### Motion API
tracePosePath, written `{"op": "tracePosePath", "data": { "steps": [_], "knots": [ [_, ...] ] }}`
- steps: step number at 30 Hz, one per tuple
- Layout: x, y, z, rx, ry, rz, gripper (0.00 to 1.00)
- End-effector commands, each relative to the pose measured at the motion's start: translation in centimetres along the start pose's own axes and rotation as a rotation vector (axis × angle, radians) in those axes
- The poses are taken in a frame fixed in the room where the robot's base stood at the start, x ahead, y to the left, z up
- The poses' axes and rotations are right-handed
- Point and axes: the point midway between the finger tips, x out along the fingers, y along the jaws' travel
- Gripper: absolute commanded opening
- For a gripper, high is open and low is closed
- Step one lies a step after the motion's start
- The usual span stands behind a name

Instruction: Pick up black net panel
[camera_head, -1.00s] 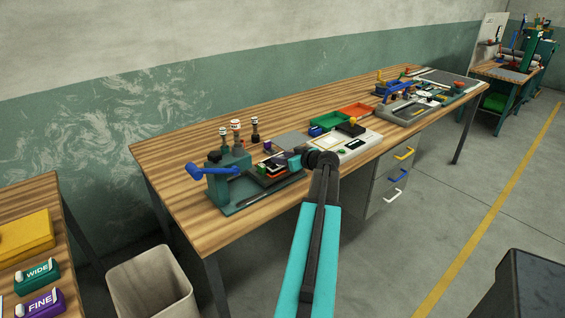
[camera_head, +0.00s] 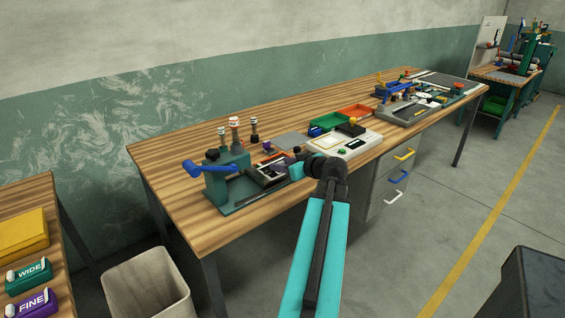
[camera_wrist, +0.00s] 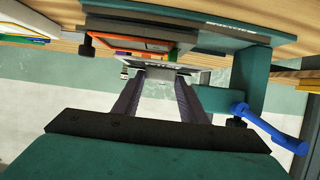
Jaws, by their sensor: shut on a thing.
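My gripper (camera_wrist: 161,80) shows in the wrist view with its two dark fingers converging on a thin dark-edged panel (camera_wrist: 170,69) with a pale face, which I take to be the black net panel. It is shut on this panel, seen nearly edge-on. In the head view the dark panel (camera_head: 271,172) is by the green press (camera_head: 232,168) with the blue handle, over or just above its green base (camera_head: 246,201). My arm partly hides it there. I cannot tell how far it is clear of the base.
Hand stamps (camera_head: 234,130) stand behind the press. The blue handle (camera_wrist: 268,128) sticks out close to my gripper. A bin (camera_head: 147,284) stands in front.

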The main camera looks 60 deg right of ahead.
Motion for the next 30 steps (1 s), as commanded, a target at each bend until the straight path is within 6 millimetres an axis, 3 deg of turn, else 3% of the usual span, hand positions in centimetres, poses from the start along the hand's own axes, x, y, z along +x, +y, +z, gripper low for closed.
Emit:
{"op": "tracePosePath", "data": {
  "steps": [11, 30],
  "knots": [
    [-3.0, -2.6, 1.4, -0.002, 0.001, 0.002, 0.16],
    [-3.3, -2.7, 1.2, -0.003, 0.006, -0.005, 0.16]
  ]
}}
